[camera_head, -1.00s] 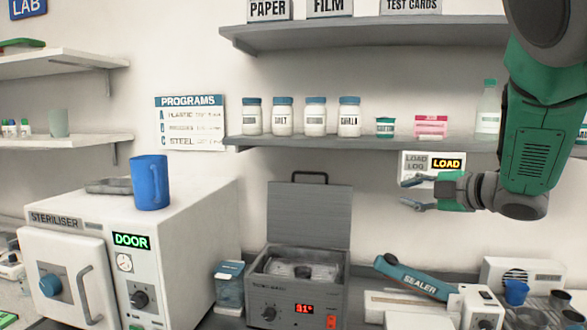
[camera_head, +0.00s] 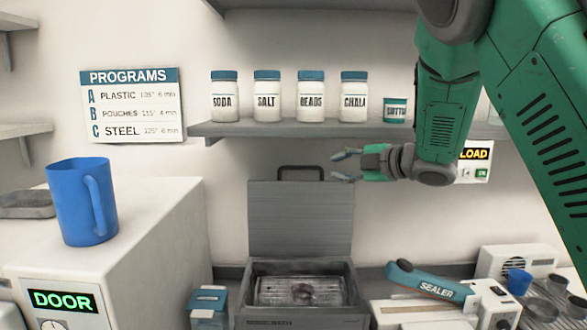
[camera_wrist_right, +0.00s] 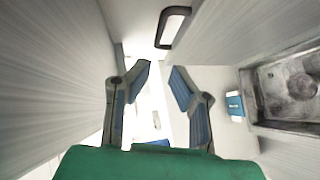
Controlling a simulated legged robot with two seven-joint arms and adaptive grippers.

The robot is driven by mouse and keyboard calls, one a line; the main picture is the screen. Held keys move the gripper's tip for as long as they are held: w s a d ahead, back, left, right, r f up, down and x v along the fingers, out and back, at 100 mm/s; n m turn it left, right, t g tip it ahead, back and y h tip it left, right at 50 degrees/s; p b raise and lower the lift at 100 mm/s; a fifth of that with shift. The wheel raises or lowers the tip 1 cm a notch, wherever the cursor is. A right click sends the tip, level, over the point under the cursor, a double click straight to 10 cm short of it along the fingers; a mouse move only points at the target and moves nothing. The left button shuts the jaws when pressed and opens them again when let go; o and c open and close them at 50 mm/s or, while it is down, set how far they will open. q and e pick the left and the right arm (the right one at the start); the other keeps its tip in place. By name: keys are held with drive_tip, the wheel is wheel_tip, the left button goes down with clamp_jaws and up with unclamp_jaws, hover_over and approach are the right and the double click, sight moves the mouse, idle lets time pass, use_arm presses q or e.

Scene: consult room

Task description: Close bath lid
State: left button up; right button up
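The bath (camera_head: 300,318) is a grey box below the shelf, and its inside shows a metal tray. Its grey lid (camera_head: 300,222) stands upright at the back, open, with a dark handle (camera_head: 300,172) on its top edge. My right gripper (camera_head: 343,166) is open and empty just right of the handle, apart from it in the head view. In the right wrist view, the handle (camera_wrist_right: 172,27) lies ahead of the fingers, the lid (camera_wrist_right: 245,30) runs along the upper right, and the bath's inside (camera_wrist_right: 290,88) shows at the right. My left gripper is not in view.
A shelf (camera_head: 270,129) with several jars runs above the lid. The steriliser (camera_head: 150,255) with a blue mug (camera_head: 82,202) on top stands at the left. A sealer (camera_head: 435,285) stands right of the bath, and a blue-lidded container (camera_head: 208,303) stands left of it.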

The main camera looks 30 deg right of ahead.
sight(301, 169)
drive_tip(key=p+x, duration=0.2)
drive_tip(key=x, duration=0.9)
drive_tip(key=shift+w, duration=0.1)
drive_tip(key=shift+w+a+f+p, duration=0.1)
drive_tip(key=shift+w+a+p, duration=0.1)
drive_tip(key=shift+w+p, duration=0.3)
drive_tip(key=shift+w, duration=0.15)
drive_tip(key=shift+d, duration=0.15)
drive_tip(key=shift+c, duration=0.5)
drive_tip(key=shift+f, duration=0.1)
clamp_jaws()
